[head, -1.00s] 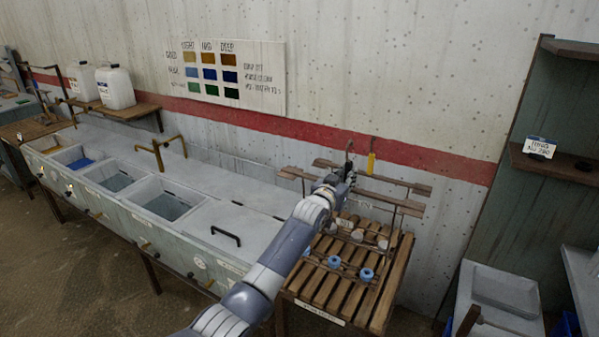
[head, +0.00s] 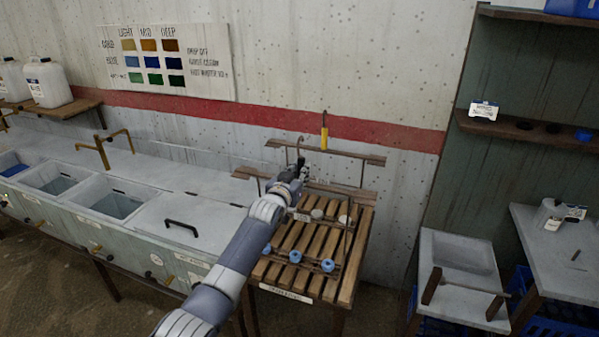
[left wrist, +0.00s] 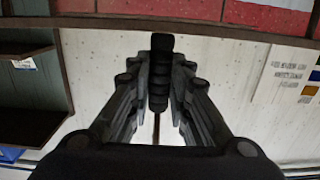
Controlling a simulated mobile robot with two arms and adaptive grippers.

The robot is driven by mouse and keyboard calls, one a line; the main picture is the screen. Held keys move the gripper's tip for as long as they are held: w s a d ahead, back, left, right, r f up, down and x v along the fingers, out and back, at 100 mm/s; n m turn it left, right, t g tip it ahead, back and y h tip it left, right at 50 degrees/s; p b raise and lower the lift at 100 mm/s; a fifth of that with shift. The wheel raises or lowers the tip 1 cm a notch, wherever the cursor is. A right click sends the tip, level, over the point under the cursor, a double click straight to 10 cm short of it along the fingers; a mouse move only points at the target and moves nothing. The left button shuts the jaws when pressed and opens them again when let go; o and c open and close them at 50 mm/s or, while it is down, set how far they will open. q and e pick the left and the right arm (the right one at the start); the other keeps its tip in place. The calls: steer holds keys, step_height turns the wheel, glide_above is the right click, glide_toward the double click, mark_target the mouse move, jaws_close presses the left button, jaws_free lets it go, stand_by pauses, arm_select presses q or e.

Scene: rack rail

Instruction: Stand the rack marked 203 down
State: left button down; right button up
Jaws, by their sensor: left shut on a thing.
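My left gripper (head: 298,174) is at the wooden rail bars above the slatted wooden table (head: 345,287). It is shut on a thin upright part of what looks like the rack. Blue round pieces (head: 328,265) and pale round pieces (head: 345,220) show over the slats. My arm hides part of the rack, and I cannot tell whether it touches the table. My right gripper is out of view.
The upper wooden bar (head: 335,153) runs near the wall. A trough with basins (head: 118,205) stands left of the table. A dark shelf unit (head: 520,132) and grey basin (head: 462,255) are at the right.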

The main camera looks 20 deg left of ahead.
arm_select(q)
steer(key=shift+f+b, duration=0.1)
steer(key=shift+b, duration=0.2)
stand_by(0.4)
steer(key=c, duration=1.4)
jaws_free()
steer(key=shift+s, duration=0.1)
steer(key=o, duration=0.4)
steer(key=shift+f, duration=0.3)
steer(key=o, duration=1)
steer(key=shift+r, duration=0.15)
